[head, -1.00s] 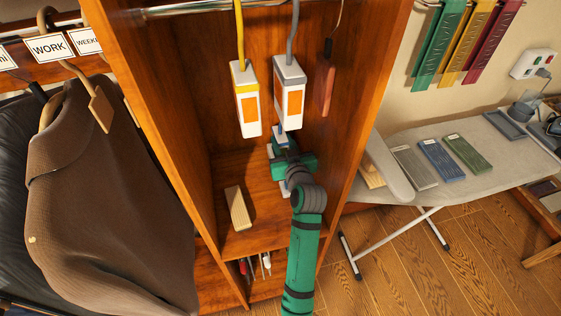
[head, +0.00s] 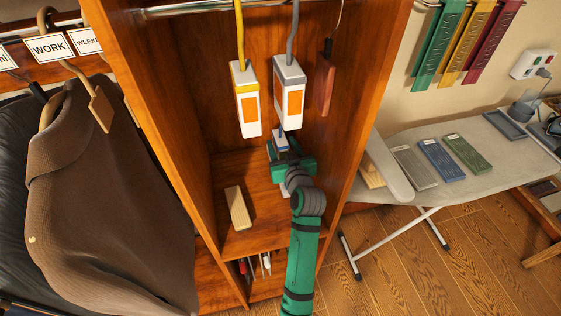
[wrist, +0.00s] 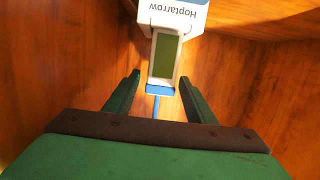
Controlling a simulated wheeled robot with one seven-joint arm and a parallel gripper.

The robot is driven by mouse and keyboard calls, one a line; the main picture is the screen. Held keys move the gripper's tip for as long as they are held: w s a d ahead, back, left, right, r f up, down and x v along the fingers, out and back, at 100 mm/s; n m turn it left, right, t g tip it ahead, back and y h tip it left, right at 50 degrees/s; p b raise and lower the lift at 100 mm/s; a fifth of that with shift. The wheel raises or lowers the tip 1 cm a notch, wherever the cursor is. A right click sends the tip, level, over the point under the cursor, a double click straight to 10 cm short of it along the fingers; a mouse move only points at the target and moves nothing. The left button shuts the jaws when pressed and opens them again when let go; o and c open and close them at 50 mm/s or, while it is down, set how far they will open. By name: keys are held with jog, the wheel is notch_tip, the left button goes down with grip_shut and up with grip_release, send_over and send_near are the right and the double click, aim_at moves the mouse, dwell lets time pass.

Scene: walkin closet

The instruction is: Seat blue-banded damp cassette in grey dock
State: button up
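The grey dock (head: 289,92) is a white box with a grey top and orange panel, hanging by a grey cord. The blue-banded cassette (head: 281,140) shows as a small white-and-blue piece just below the dock. In the wrist view the cassette (wrist: 165,60) has a white frame, an olive-green panel and a blue lower end; its upper end meets the white body lettered "Hoptarrow" (wrist: 178,14). I cannot tell how deep it sits. My gripper (wrist: 160,79) is open below it, one finger on each side, with gaps between fingers and cassette.
A yellow-topped white box (head: 245,98) hangs to the left, and a red-brown block (head: 326,84) to the right. A wooden block (head: 238,208) stands on the shelf. Wooden cabinet walls close in on both sides. An ironing board (head: 400,133) holds several flat slabs outside.

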dwell(0.3)
jog(key=v, duration=1.1)
jog(key=shift+w, duration=0.15)
